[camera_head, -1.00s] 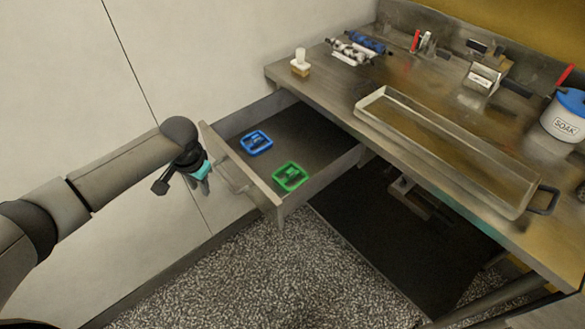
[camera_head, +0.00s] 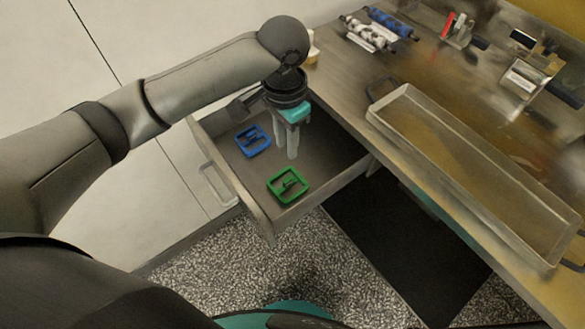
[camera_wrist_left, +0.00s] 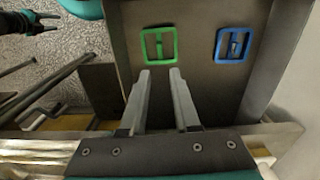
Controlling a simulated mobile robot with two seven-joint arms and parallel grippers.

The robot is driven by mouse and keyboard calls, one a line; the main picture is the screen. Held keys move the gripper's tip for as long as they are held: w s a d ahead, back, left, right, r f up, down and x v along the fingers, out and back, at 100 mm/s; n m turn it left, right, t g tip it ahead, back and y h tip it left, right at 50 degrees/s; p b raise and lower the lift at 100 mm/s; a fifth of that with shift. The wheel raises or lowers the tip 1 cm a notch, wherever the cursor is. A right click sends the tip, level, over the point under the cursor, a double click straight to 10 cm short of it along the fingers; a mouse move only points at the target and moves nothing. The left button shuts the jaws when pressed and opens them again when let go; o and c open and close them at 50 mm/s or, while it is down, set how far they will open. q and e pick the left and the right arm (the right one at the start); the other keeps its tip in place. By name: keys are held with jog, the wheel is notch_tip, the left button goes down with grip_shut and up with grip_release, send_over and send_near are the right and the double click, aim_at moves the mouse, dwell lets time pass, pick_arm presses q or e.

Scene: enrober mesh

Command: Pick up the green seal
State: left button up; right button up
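The green seal (camera_head: 288,185), a square frame with a bar across it, lies flat in the open drawer (camera_head: 323,168) near its front. It also shows in the left wrist view (camera_wrist_left: 158,45), beyond the fingertips and not touched. My left gripper (camera_head: 286,155) points down over the drawer, behind the green seal in the head view. In the left wrist view its fingers (camera_wrist_left: 160,73) are apart with nothing between them. My right gripper (camera_wrist_left: 48,23) shows small at the top left of the left wrist view, its fingers apart and empty.
A blue seal (camera_head: 252,140) lies in the same drawer, left of my left gripper. The worktop (camera_head: 335,88) stands to the right and holds a long metal tray (camera_head: 480,190) and patterned rollers (camera_head: 368,33). The drawer's front panel (camera_head: 238,192) rises near the green seal.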

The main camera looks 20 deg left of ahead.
pick_arm(q)
jog(key=b, duration=0.2)
send_over(286, 181)
jog(key=f, duration=0.5)
jog(key=shift+s+f, duration=0.2)
jog(key=shift+f, duration=0.2)
pick_arm(e)
jog(key=s+f, duration=0.2)
jog(key=s, duration=0.3)
pick_arm(q)
notch_tip(286, 181, down, 3)
jog(key=shift+d+r+b, duration=0.1)
jog(key=shift+r+b, duration=0.1)
jog(key=shift+b, duration=0.15)
jog(key=shift+w+f, duration=0.1)
jog(key=shift+f, duration=0.6)
notch_tip(286, 181, down, 3)
jog(key=shift+w+f+b, duration=0.1)
jog(key=shift+w+b, duration=0.05)
jog(key=shift+b, duration=0.95)
jog(key=shift+f, duration=0.85)
jog(key=shift+r, duration=0.1)
jog(key=c, duration=0.4)
grip_shut()
pick_arm(e)
jog(key=w+f, duration=0.1)
jog(key=w+d+f, duration=0.1)
jog(key=w+f, duration=0.1)
jog(key=w, duration=0.1)
jog(key=shift+d+f, duration=0.25)
